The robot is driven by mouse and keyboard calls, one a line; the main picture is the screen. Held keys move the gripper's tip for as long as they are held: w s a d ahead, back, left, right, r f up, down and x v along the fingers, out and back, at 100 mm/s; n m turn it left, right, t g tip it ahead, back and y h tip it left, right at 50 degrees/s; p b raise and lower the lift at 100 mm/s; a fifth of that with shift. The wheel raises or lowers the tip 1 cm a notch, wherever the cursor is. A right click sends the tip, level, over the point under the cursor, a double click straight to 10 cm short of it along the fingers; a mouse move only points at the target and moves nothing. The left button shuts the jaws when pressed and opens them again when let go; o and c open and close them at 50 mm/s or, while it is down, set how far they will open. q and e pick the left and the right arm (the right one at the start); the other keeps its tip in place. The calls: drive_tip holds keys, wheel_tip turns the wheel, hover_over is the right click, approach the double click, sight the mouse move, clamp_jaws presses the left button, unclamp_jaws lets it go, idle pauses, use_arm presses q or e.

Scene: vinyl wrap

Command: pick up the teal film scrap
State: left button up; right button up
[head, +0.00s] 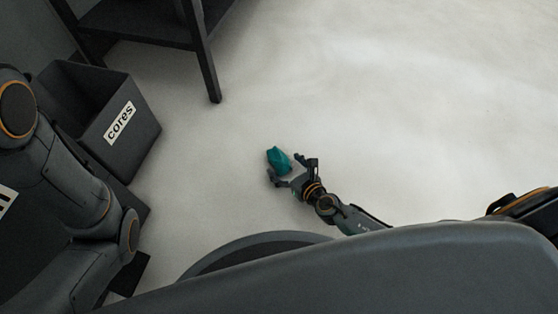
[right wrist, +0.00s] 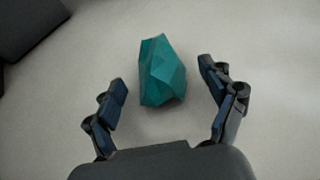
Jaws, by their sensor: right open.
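The teal film scrap (head: 277,159) is a crumpled, faceted lump lying on the pale floor near the middle of the head view. My right gripper (head: 293,173) is right at it, with its fingers spread. In the right wrist view the scrap (right wrist: 162,72) lies between and slightly beyond the two open fingertips (right wrist: 165,75), with a gap on each side. No finger visibly touches it. My left arm shows at the left of the head view, but its gripper cannot be made out.
A dark bin labelled "cores" (head: 147,137) stands on the left. A dark shelf or table leg (head: 207,75) comes down to the floor behind it. The pale floor around and right of the scrap is clear.

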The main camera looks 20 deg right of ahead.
sight(279, 159)
drive_tip(key=b+x, duration=0.1)
drive_tip(key=x, duration=0.3)
drive_tip(key=shift+w, duration=0.1)
drive_tip(key=c, duration=1)
drive_tip(key=shift+r, duration=0.1)
